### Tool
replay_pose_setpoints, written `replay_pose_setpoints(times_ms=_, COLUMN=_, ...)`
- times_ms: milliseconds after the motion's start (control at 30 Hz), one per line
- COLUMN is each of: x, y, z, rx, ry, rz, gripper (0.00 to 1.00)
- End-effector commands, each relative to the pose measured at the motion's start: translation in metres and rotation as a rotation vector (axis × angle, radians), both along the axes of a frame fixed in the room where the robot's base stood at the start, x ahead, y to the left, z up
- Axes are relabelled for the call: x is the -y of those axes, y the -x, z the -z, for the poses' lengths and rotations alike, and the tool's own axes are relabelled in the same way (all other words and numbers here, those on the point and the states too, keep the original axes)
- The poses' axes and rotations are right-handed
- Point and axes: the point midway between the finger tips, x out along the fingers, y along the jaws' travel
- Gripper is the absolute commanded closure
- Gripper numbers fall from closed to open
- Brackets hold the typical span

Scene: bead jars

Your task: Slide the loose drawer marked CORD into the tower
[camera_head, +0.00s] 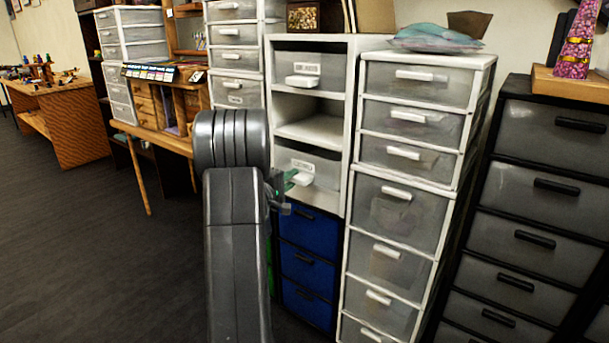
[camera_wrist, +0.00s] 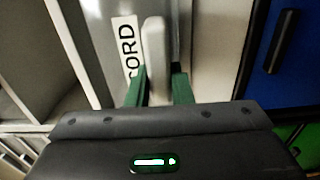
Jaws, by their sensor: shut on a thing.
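The white tower (camera_head: 351,110) stands mid-picture in the head view, with three bays. The grey drawer marked CORD (camera_head: 316,160) is in the bottom bay, its front roughly level with the tower's face; I cannot tell exactly how deep it sits. Its label and white handle (camera_wrist: 154,50) show close up in the wrist view. My gripper (camera_head: 288,181) is at that handle, and its green fingers (camera_wrist: 159,88) are shut on it from both sides. The middle bay (camera_head: 312,125) is empty. The top bay holds another drawer (camera_head: 305,70) with a label. My arm hides part of the tower's lower left.
A blue drawer unit (camera_head: 309,264) is directly below the tower. A white drawer unit (camera_head: 403,180) stands close on the right, with a black one (camera_head: 530,200) beyond it. A wooden desk (camera_head: 150,135) is behind at left. The floor (camera_head: 90,240) at left is clear.

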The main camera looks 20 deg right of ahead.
Motion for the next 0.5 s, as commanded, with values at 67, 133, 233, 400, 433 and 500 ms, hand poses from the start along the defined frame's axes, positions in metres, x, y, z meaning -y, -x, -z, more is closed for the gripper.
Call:
replay_pose_setpoints(times_ms=67, x=0.002, y=-0.002, z=0.0, rx=0.002, ry=0.001, rz=0.0, gripper=1.0)
replay_pose_setpoints(times_ms=133, x=0.004, y=-0.003, z=0.0, rx=0.002, ry=0.001, rz=0.0, gripper=1.0)
replay_pose_setpoints(times_ms=233, x=0.006, y=-0.005, z=0.0, rx=0.002, ry=0.001, rz=0.001, gripper=1.0)
replay_pose_setpoints(times_ms=400, x=0.011, y=-0.008, z=0.0, rx=0.002, ry=0.001, rz=0.001, gripper=1.0)
replay_pose_setpoints(times_ms=433, x=0.012, y=-0.008, z=0.0, rx=0.002, ry=0.001, rz=0.001, gripper=1.0)
replay_pose_setpoints(times_ms=500, x=0.013, y=-0.009, z=0.0, rx=0.002, ry=0.001, rz=0.001, gripper=1.0)
